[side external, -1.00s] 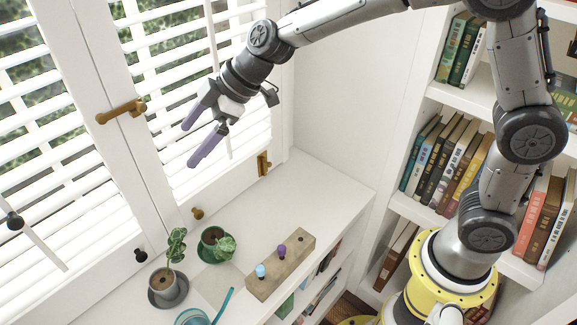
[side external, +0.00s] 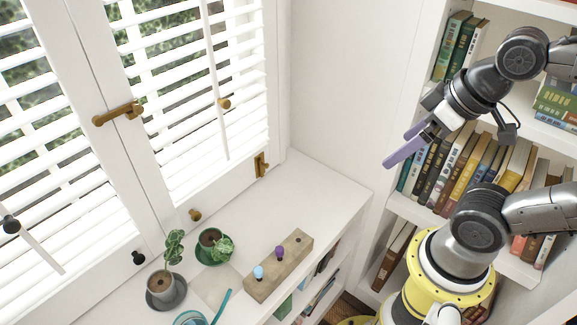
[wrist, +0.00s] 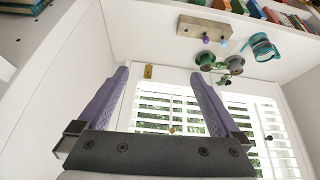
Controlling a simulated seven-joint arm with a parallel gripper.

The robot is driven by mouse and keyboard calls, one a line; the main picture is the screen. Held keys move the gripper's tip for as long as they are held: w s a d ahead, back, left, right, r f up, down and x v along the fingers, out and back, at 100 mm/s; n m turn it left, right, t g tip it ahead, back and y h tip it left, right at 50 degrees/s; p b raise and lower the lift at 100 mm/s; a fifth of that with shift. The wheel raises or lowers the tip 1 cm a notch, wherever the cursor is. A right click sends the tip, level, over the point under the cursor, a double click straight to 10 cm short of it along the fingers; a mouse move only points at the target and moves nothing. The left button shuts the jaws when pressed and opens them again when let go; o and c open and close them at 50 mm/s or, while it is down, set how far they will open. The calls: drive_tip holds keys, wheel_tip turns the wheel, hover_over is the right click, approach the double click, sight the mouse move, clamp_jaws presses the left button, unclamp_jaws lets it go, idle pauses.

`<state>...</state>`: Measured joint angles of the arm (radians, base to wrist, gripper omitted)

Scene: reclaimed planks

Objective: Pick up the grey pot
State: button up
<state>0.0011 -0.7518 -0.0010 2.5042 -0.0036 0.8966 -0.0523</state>
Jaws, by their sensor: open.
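The grey pot (side external: 160,284) holds a small leafy plant and stands on a dark saucer at the lower left of the side view, on the white cabinet top near the window. In the wrist view the grey pot (wrist: 235,64) appears small and far off, right of centre. My gripper (side external: 398,148) is open and empty, with its purple fingers spread. It is high up at the right, in front of the bookshelf and far from the pot. The wrist view also shows my gripper (wrist: 159,73) with nothing between its fingers.
A green pot (side external: 208,240) with a plant stands close behind the grey pot, to its right. A wooden block (side external: 279,265) with coloured knobs lies further right. A teal vessel (side external: 192,318) is in front, partly cut off. Window shutters (side external: 200,90) rise behind.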

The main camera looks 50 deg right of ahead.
drive_tip(key=shift+m, duration=0.3)
